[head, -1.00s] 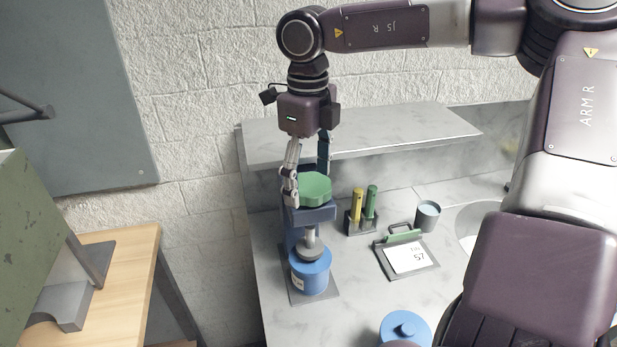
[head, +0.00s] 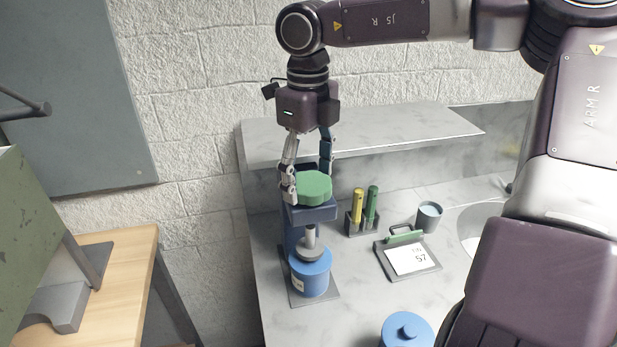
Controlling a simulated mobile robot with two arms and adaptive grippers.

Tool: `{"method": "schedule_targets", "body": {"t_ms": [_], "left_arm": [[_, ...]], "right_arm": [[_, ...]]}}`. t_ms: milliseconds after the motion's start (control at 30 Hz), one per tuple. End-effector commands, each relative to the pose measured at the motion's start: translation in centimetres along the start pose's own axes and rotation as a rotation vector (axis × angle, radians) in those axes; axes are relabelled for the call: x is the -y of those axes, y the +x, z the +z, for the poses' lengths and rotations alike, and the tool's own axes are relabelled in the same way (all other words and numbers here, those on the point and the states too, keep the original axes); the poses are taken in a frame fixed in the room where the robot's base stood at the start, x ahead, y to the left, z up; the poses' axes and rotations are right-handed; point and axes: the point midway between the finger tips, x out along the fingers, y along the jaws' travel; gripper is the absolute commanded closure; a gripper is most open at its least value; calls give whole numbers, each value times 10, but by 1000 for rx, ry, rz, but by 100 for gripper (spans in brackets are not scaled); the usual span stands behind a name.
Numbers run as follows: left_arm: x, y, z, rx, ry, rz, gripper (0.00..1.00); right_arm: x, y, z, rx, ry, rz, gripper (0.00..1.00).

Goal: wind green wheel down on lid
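The green wheel (head: 314,187) sits on top of a dark blue spindle stand (head: 312,213) near the counter's left edge. Below it, a grey shaft ends in a round grey presser (head: 311,249). The presser is at the top of a blue lidded jar (head: 310,278); I cannot tell whether it touches the lid. My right gripper (head: 308,182) points down over the wheel, with one finger at its left side and the other at its back right. It appears shut on the rim. My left gripper is not in view.
A rack holds yellow and green tubes (head: 358,205). A clipboard (head: 410,259) with a card and a grey-blue cup (head: 429,215) are to the right. Another blue lidded jar (head: 407,329) stands in front. A shelf (head: 365,132) runs behind, and a sink (head: 478,232) is at right.

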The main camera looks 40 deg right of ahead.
Motion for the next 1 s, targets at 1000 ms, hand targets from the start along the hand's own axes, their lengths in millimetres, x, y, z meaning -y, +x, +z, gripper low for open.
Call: {"method": "schedule_targets", "body": {"t_ms": [1000], "left_arm": [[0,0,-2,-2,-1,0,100]], "right_arm": [[0,-111,0,1,0,-1,23]]}}
